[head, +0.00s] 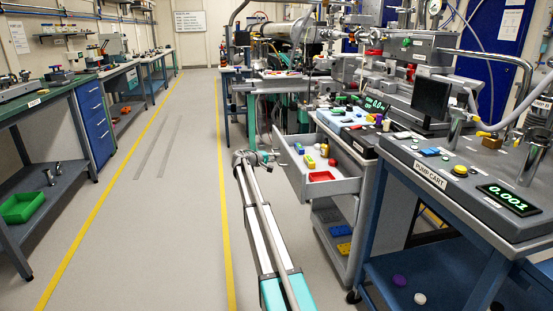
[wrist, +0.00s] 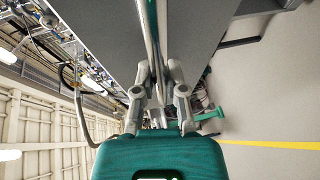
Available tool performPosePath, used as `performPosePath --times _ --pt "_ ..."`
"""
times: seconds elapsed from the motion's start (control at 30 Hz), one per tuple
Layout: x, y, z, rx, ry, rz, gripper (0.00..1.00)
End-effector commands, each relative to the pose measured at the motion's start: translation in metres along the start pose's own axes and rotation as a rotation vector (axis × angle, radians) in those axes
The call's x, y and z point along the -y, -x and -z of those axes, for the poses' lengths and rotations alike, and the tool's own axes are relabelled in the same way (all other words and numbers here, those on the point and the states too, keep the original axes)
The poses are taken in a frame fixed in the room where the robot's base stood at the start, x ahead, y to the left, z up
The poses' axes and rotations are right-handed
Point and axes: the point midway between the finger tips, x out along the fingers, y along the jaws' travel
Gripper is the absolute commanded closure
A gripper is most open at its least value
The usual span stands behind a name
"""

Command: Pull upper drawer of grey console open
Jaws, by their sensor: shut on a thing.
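The grey console (head: 345,134) stands right of the aisle in the head view. Its upper drawer (head: 318,187) is pulled out to the left, and its inside shows. My gripper (head: 268,157) is at the outer face of the drawer front (head: 288,165). In the wrist view my gripper (wrist: 157,92) is shut on a slim bar, the drawer handle (wrist: 151,45), which runs between the two fingers beside a grey panel. The fingers hide part of the handle.
A red tray (head: 321,176) and several small coloured blocks lie in the drawer. Lower shelves hold blue and yellow bricks. The pump cart (head: 430,168) stands close at right. The aisle floor (head: 185,190) left of my arm is clear.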

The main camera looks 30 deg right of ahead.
Motion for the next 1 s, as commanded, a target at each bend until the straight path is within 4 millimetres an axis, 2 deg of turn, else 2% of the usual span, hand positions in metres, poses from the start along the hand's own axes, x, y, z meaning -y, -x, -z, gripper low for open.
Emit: performPosePath --times 0.07,0.1,0.27,0.83,1.0 --pt "-0.0006 -0.0030 0.0026 -0.003 0.000 -0.001 1.00" --pt "-0.0008 -0.0037 0.0022 -0.002 0.000 -0.001 0.77" --pt "-0.0012 -0.0053 0.0001 0.001 -0.001 -0.001 0.49" --pt "-0.0013 -0.0057 -0.0019 0.005 -0.001 0.000 0.49" --pt "-0.0013 0.0021 0.0036 -0.020 0.025 -0.008 0.49"
